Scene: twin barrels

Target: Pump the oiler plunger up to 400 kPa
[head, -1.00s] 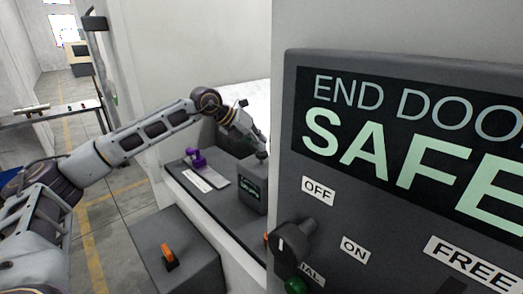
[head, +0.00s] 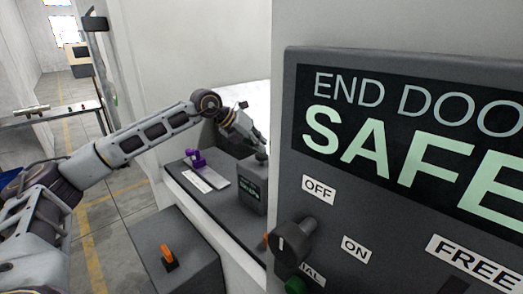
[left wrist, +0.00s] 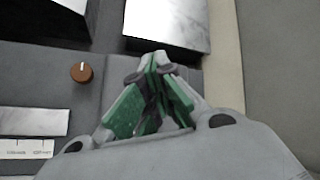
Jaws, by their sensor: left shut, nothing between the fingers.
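The oiler appears to be the dark grey box (head: 252,190) with a small green-text display, in the recess beyond the big panel; its reading is too small to make out. A dark knob (head: 262,156), likely the plunger, is on top of it. My left gripper (head: 264,147) is shut and empty, pointing down just over this knob; I cannot tell whether they touch. In the left wrist view the green-padded fingers (left wrist: 155,65) meet at their tips and hide what is beneath them. My right gripper is not in view.
A large panel (head: 400,230) reading "END DOOR SAFE" with a black rotary switch (head: 293,243) fills the right. A purple handle (head: 196,160) stands beside labels in the recess. An orange switch (head: 169,257) sits on a grey box. A brown knob (left wrist: 81,72) shows in the wrist view.

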